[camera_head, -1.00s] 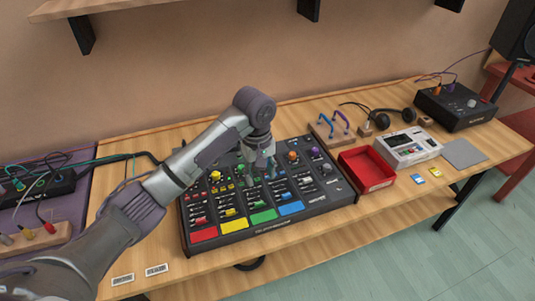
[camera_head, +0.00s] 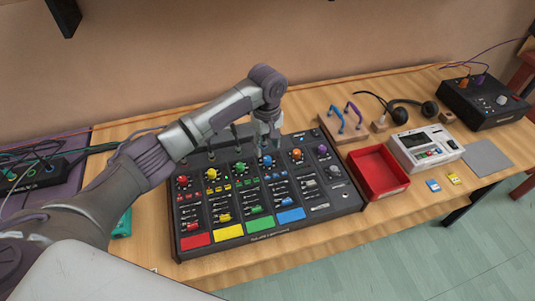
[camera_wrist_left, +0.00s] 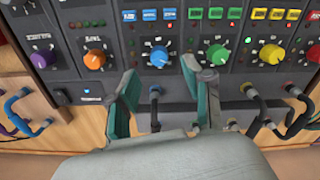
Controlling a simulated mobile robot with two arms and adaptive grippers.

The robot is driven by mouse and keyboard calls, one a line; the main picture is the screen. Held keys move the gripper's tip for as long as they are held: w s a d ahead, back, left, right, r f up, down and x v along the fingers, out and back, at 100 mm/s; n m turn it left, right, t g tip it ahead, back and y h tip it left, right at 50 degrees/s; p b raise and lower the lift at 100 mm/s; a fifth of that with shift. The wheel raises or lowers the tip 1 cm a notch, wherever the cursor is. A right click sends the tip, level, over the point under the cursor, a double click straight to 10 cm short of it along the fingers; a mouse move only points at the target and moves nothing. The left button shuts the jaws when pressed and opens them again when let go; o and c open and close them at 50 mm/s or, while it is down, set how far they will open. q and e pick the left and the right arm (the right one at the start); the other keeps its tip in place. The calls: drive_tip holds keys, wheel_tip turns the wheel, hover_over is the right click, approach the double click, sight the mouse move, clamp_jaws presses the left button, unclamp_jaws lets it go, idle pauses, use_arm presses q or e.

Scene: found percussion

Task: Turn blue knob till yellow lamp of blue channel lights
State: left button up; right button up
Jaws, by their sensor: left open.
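The mixer (camera_head: 330,205) lies on the wooden table with a row of coloured knobs. The blue knob (camera_head: 267,161) is in the blue channel, between the green and orange knobs. In the left wrist view the blue knob (camera_wrist_left: 159,57) is seen from the far side, with a row of blue buttons (camera_wrist_left: 149,15) above it. My left gripper (camera_head: 266,140) is over the mixer's back edge, pointing down. Its fingers (camera_wrist_left: 165,98) are open and empty, apart from the blue knob, which appears ahead between them. I cannot make out a lit yellow lamp in the blue channel.
The orange knob (camera_wrist_left: 95,59) and green knob (camera_wrist_left: 218,54) flank the blue one. A red tray (camera_head: 378,172) and a white device (camera_head: 427,148) stand to the right.

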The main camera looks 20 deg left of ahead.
sight(267, 159)
use_arm(q)
wheel_tip(267, 159, down, 5)
drive_tip(key=shift+r, duration=0.1)
drive_tip(key=shift+f, duration=0.35)
drive_tip(key=shift+c, duration=0.8)
clamp_jaws()
use_arm(e)
drive_tip(key=shift+w+a+r, duration=0.1)
drive_tip(key=shift+w+r, duration=0.05)
drive_tip(key=shift+w, duration=0.4)
drive_tip(key=shift+w+a+r, duration=0.1)
drive_tip(key=shift+w+r, duration=0.05)
drive_tip(key=shift+w, duration=0.4)
